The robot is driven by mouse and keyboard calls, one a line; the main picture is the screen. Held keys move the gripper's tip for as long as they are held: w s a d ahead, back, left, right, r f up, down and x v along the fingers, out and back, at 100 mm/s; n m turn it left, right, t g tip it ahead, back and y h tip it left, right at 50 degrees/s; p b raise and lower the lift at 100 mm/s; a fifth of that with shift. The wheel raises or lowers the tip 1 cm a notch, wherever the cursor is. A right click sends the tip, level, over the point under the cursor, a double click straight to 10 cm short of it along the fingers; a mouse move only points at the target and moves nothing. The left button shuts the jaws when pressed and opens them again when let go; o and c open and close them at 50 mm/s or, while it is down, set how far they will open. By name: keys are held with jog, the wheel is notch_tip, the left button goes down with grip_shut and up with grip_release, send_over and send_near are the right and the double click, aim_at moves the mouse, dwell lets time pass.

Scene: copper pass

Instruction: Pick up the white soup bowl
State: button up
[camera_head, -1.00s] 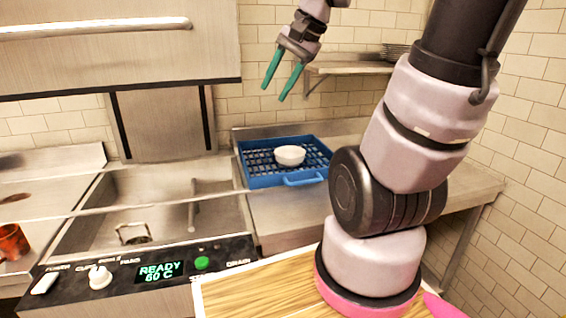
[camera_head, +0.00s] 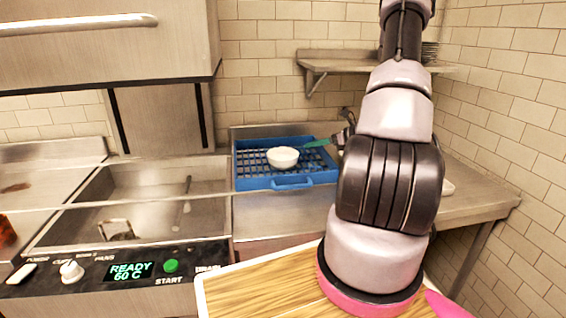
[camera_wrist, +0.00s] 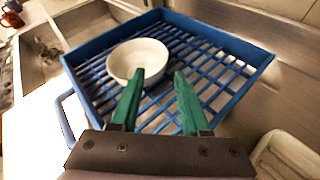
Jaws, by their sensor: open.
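The white soup bowl (camera_head: 283,157) sits upright in the blue dish rack (camera_head: 290,182) on the steel counter. In the wrist view the bowl (camera_wrist: 138,58) stands toward the left side of the rack (camera_wrist: 220,42). My gripper (camera_wrist: 158,78) is open and empty, with two green fingers over the rack. The left finger's tip overlaps the bowl's near rim in the wrist view; I cannot tell whether it touches. The right finger is to the right of the bowl. In the head view the gripper (camera_head: 318,143) is just right of the bowl, partly hidden by my arm.
A steel sink (camera_head: 150,200) lies left of the rack, with a control panel (camera_head: 120,270) in front. A wall shelf (camera_head: 350,60) is above the counter. A wooden board (camera_head: 260,290) is in front. A pale tray (camera_wrist: 290,155) lies right of the rack.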

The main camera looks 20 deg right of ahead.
aim_at(292, 151)
jog(key=shift+w+d+f+m, duration=0.15)
jog(key=shift+d+f+m, duration=0.15)
jog(key=shift+f, duration=0.2)
jog(key=x, duration=1)
jog(key=shift+w+f, duration=0.2)
grip_shut()
dwell(0.7)
